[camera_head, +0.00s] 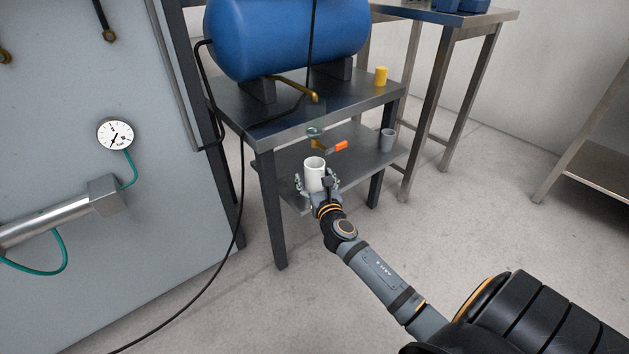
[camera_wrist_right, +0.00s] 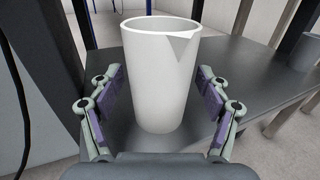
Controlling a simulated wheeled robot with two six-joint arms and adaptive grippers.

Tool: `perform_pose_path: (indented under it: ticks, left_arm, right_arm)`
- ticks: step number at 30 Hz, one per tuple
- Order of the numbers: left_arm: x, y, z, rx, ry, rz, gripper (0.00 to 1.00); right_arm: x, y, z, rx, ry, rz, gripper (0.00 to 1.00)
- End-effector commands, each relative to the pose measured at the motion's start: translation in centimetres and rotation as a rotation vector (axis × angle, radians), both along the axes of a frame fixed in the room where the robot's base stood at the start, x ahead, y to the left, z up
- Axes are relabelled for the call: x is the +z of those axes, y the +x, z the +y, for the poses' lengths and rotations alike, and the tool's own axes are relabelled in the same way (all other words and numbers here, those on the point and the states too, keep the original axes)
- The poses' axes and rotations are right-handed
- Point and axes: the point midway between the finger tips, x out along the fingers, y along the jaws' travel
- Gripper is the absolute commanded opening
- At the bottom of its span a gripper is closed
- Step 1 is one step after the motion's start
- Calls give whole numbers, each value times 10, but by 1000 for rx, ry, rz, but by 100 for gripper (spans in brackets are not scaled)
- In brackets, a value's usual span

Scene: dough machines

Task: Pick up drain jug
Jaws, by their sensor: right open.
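The drain jug is a white, tapered jug (camera_head: 314,176) with a pouring lip, standing upright on the lower shelf of the metal stand, below the blue tank's drain valve. In the right wrist view the jug (camera_wrist_right: 163,75) stands between the two fingers of my right gripper (camera_wrist_right: 160,118). The gripper is open, with a gap on each side of the jug. In the head view my right gripper (camera_head: 318,186) reaches in from the lower right, at the shelf's front edge. My left gripper is not in view.
A grey cup (camera_head: 387,140) stands on the lower shelf (camera_head: 360,152) to the right. An orange-handled valve (camera_head: 334,147) hangs just above the jug. The blue tank (camera_head: 288,38) and a yellow cup (camera_head: 380,76) are on the upper shelf. A black hose (camera_head: 226,262) runs down at the left.

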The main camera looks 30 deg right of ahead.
Motion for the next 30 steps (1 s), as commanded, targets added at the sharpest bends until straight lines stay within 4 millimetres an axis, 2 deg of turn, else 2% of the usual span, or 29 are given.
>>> perform_pose_path:
  ticks: [3, 19, 26, 30]
  left_arm:
    - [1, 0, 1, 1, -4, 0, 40]
    - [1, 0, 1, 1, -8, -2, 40]
    - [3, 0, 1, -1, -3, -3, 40]
    - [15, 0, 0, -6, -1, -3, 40]
  right_arm:
    - [1, 0, 0, 0, 0, 0, 77]
    - [1, 0, 0, 1, 1, -1, 6]
    - [4, 0, 0, 1, 1, -1, 6]
    - [16, 0, 0, 1, 0, -2, 6]
